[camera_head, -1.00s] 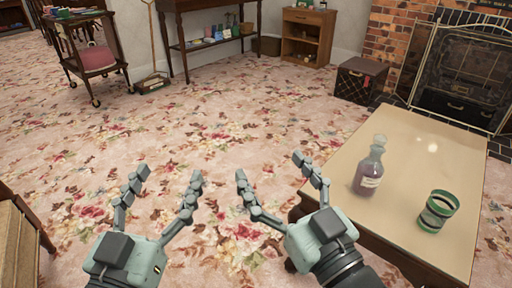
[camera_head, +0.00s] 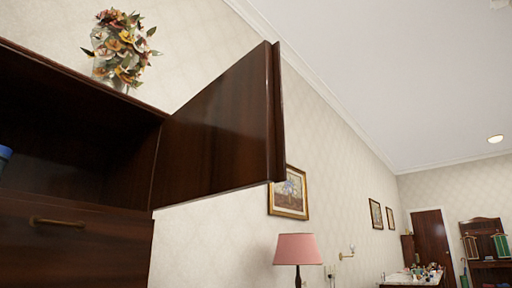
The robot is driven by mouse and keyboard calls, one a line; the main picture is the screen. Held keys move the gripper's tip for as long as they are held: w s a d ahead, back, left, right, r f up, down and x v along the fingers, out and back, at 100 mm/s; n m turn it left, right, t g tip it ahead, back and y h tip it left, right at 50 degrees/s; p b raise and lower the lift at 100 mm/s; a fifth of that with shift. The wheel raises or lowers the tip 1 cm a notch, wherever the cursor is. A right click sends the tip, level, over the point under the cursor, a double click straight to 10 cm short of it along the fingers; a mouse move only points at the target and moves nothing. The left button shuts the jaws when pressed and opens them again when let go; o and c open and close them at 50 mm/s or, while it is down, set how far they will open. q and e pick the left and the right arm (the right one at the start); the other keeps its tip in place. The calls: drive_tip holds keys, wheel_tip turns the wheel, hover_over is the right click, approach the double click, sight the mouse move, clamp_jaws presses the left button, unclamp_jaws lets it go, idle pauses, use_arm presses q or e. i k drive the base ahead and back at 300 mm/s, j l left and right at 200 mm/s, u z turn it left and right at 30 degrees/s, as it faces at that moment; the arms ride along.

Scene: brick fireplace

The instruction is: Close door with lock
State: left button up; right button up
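A dark wooden cabinet door (camera_head: 222,122) stands wide open in the head view, swung out to the right from the cabinet (camera_head: 84,96). Its hinge side meets the cabinet's right edge. No lock can be made out on the face that shows. The open compartment (camera_head: 75,150) is dark inside, with part of a blue thing (camera_head: 4,156) at the left edge. Below it is a closed front with a brass handle (camera_head: 57,223). Neither of my grippers is in the head view now.
A flower arrangement (camera_head: 122,48) is above the cabinet. A pink lamp (camera_head: 297,249) stands beyond the door, with a framed picture (camera_head: 289,193) on the wall behind. Far right are a cluttered counter (camera_head: 412,280), a brown room door (camera_head: 433,247) and a dark shelf (camera_head: 484,248).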

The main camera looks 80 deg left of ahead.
sight(229, 138)
drive_tip(key=u, duration=3.25)
drive_tip(key=l+u, duration=0.2)
drive_tip(key=u, duration=0.25)
drive_tip(key=l+u, duration=0.2)
drive_tip(key=u, duration=0.25)
drive_tip(key=l+u, duration=0.2)
drive_tip(key=u, duration=0.25)
drive_tip(key=k+l+u, duration=0.15)
drive_tip(key=u, duration=0.3)
drive_tip(key=k+l+u, duration=0.2)
drive_tip(key=u, duration=0.25)
drive_tip(key=k+l+u, duration=0.2)
drive_tip(key=u, duration=0.3)
drive_tip(key=k+l+u, duration=0.1)
drive_tip(key=k, duration=0.35)
drive_tip(key=k+l+u, duration=0.1)
drive_tip(key=k, duration=0.4)
